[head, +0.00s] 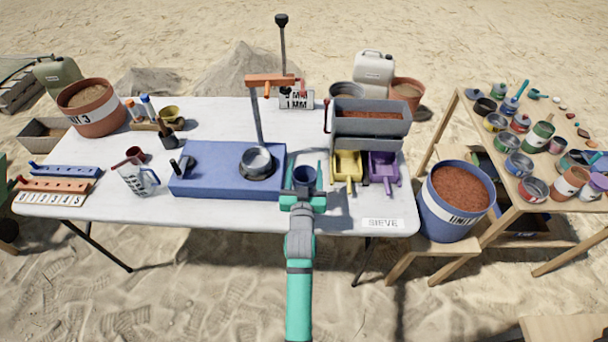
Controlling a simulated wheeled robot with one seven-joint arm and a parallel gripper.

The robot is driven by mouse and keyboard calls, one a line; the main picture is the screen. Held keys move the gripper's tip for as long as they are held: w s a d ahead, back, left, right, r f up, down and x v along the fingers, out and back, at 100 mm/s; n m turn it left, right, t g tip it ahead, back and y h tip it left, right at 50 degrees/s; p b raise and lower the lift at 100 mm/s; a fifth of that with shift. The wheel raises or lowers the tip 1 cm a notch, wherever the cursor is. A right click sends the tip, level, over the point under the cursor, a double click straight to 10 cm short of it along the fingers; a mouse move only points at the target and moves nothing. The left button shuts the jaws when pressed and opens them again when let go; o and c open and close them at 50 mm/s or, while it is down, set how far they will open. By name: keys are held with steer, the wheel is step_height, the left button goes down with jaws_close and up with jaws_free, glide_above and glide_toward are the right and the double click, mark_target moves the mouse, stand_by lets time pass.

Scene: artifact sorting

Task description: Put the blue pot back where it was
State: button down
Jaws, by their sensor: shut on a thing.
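A small dark blue pot (304,176) sits between the teal fingers of my gripper (304,184), at the front of the white table (230,214). My gripper is shut on it, and the pot looks upright with its open top showing. The fingers hide part of its sides. The pot is just right of the blue platform (215,182) and left of the yellow scoop (346,167). I cannot tell whether its base touches the table.
A metal bowl (257,160) sits on the blue platform under an upright post. A purple scoop (383,168) and grey sieve bin (368,122) stand at right. A large blue bucket (457,207) of soil is beyond the table's right edge. A wooden side table (490,172) holds many small pots.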

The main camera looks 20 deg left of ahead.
mark_target(304, 176)
steer(key=shift+w+a+f, duration=0.25)
steer(key=shift+a+f, duration=0.05)
steer(key=shift+f, duration=1.65)
steer(key=shift+f, duration=0.1)
steer(key=c, duration=0.6)
jaws_free()
steer(key=shift+w, duration=0.1)
